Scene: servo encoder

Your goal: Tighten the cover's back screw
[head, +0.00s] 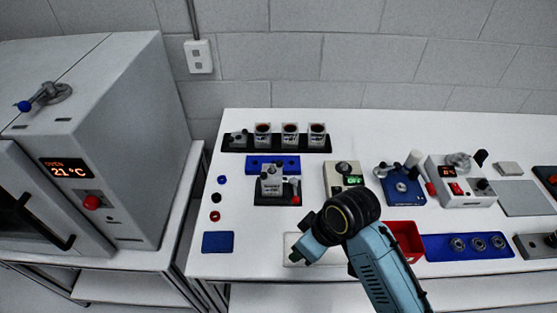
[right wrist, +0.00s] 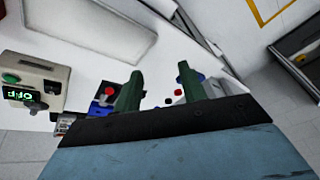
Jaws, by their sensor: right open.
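My right gripper (head: 298,254) hangs over the front of the table, to the right of the blue mat and in front of the small grey unit. In the right wrist view its two green fingers (right wrist: 159,92) stand apart with nothing held between them. The grey unit (head: 271,182) sits on a dark base (head: 278,200) with a red button (head: 296,199) at its right. It may be the encoder housing with the cover. I cannot make out the cover's back screw at this size. My left gripper is not in view.
A beige box (head: 344,176) with a green display stands right of the unit, also in the right wrist view (right wrist: 30,88). A blue plate (head: 262,160) and a black cup rack (head: 245,149) lie behind. A red bin (head: 414,229) and blue tray (head: 437,252) are at right. An oven (head: 110,140) stands left.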

